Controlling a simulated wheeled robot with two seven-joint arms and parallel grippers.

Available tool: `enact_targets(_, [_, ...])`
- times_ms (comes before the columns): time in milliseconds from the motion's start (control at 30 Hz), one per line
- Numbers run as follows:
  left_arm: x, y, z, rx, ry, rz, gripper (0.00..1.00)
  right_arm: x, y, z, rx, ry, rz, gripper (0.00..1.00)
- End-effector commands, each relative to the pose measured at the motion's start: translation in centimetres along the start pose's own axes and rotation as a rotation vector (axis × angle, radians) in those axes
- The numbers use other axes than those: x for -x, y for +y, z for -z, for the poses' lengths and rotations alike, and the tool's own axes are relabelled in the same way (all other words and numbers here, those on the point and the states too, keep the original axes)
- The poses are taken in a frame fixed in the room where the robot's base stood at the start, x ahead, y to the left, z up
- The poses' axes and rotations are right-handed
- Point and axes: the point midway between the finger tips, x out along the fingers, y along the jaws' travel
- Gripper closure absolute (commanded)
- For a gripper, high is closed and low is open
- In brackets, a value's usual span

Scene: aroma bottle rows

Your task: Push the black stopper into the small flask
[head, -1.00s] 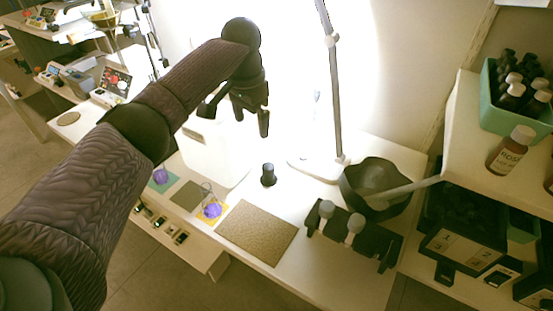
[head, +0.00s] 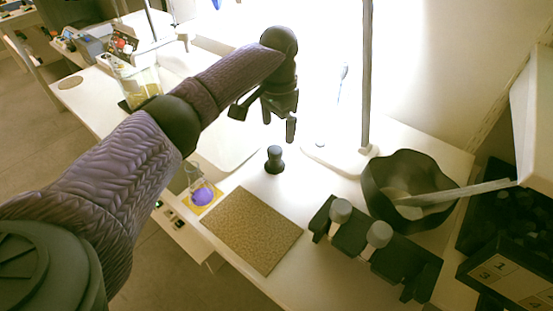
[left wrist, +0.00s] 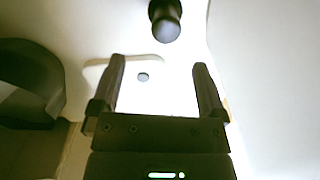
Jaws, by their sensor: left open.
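The black stopper (head: 274,160) stands upright on the white table, just below my left gripper (head: 264,121) in the head view. The stopper also shows at the top of the left wrist view (left wrist: 165,20), ahead of the fingers. My left gripper is open and empty, raised above the table; its two fingers also show apart in the left wrist view (left wrist: 159,67). A small clear flask (head: 194,176) with purple contents stands on a yellow square, left of the stopper and partly behind my arm. My right gripper is not in view.
A brown textured mat (head: 252,229) lies in front of the stopper. A white stand base (head: 340,158) with a tall rod, a black bowl (head: 408,190) with a pestle, and a black rack (head: 375,245) with grey-topped pieces are to the right. Table around the stopper is clear.

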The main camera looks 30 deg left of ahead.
Motion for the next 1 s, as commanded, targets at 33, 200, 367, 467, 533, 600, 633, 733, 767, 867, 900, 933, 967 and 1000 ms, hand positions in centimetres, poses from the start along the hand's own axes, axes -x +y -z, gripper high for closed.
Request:
enact_targets(33, [-1.6,0.0,0.0,0.0,-0.004,-0.001,0.06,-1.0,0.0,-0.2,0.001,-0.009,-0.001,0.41])
enact_targets(200, [-4.4,-0.3,-0.2,0.0,-0.004,-0.001,0.06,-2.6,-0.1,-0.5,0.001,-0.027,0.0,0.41])
enact_targets(367, [-7.8,-0.8,-0.5,-0.001,-0.006,-0.001,0.06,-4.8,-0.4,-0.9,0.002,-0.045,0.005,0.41])
enact_targets(467, [-8.4,-0.8,-0.5,-0.001,-0.003,0.0,0.06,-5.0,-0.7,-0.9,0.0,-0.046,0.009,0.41])
enact_targets(533, [-8.1,-0.8,-0.5,-0.001,0.0,0.0,0.06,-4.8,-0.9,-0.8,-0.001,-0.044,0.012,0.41])
enact_targets(600, [-8.0,-0.8,-0.5,-0.001,0.0,0.0,0.06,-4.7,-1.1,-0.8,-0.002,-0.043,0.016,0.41])
enact_targets(633, [-8.0,-0.8,-0.5,-0.001,0.0,0.0,0.1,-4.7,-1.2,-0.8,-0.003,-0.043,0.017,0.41])
enact_targets(733, [-7.9,-0.7,-0.5,-0.001,0.0,0.0,0.31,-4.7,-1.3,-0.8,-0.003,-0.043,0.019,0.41])
enact_targets(767, [-7.9,-0.7,-0.5,-0.001,0.0,0.0,0.38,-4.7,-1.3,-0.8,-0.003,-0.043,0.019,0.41])
enact_targets(867, [-7.9,-0.7,-0.5,-0.001,0.0,0.0,0.59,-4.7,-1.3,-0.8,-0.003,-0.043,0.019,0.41])
enact_targets(900, [-7.9,-0.7,-0.5,-0.001,0.0,0.0,0.67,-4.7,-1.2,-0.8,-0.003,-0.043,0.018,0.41])
enact_targets(933, [-7.9,-0.7,-0.5,-0.001,0.0,0.0,0.74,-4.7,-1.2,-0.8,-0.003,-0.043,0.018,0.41])
enact_targets(967, [-8.0,-0.7,-0.5,-0.001,0.0,0.0,0.8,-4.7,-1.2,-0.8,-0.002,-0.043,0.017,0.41])
enact_targets(1000, [-8.0,-0.7,-0.5,-0.001,0.0,0.0,0.88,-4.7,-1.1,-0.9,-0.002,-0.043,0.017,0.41])
